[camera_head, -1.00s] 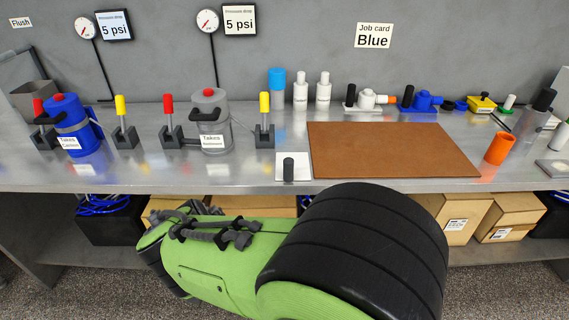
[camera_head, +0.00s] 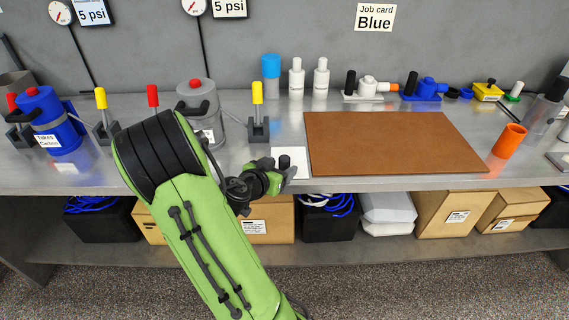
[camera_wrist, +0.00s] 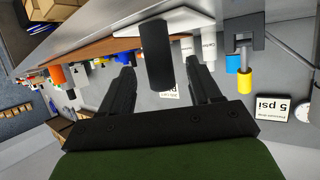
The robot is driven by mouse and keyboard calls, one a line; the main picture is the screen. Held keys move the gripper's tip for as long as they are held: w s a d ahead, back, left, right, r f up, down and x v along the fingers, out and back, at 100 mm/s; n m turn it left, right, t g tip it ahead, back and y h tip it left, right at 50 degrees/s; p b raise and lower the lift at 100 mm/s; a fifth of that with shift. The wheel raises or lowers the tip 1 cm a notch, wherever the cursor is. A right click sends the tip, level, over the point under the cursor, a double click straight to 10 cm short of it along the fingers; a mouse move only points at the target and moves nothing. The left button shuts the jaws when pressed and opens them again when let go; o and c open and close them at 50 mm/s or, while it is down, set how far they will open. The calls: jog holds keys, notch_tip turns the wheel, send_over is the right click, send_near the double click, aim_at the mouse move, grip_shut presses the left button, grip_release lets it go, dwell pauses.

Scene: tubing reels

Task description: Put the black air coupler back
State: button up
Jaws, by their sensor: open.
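The black air coupler (camera_head: 284,162) is a short dark cylinder standing upright on a small white pad (camera_head: 300,155) at the bench's front edge. In the wrist view, which is upside down, the coupler (camera_wrist: 157,58) hangs between the two black fingers of my gripper (camera_wrist: 157,54), with a gap on each side. My gripper (camera_head: 276,172) is open, low beside the pad in the head view, and its wrist partly covers the pad's left side. The fingers are hard to make out there.
A brown mat (camera_head: 390,143) lies right of the pad. A grey canister (camera_head: 198,108), a blue canister (camera_head: 48,122) and a yellow-topped valve (camera_head: 258,112) stand left. Bottles (camera_head: 320,78) and blue (camera_head: 424,88) and white (camera_head: 368,86) fittings line the back. An orange cup (camera_head: 508,140) stands at right.

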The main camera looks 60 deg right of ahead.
aim_at(287, 163)
jog(key=x, duration=0.5)
jog(key=shift+r, duration=0.15)
jog(key=shift+a, duration=0.1)
jog(key=shift+c, duration=0.4)
grip_shut()
notch_tip(287, 163, up, 10)
jog(key=p, duration=0.3)
jog(key=shift+r, duration=0.1)
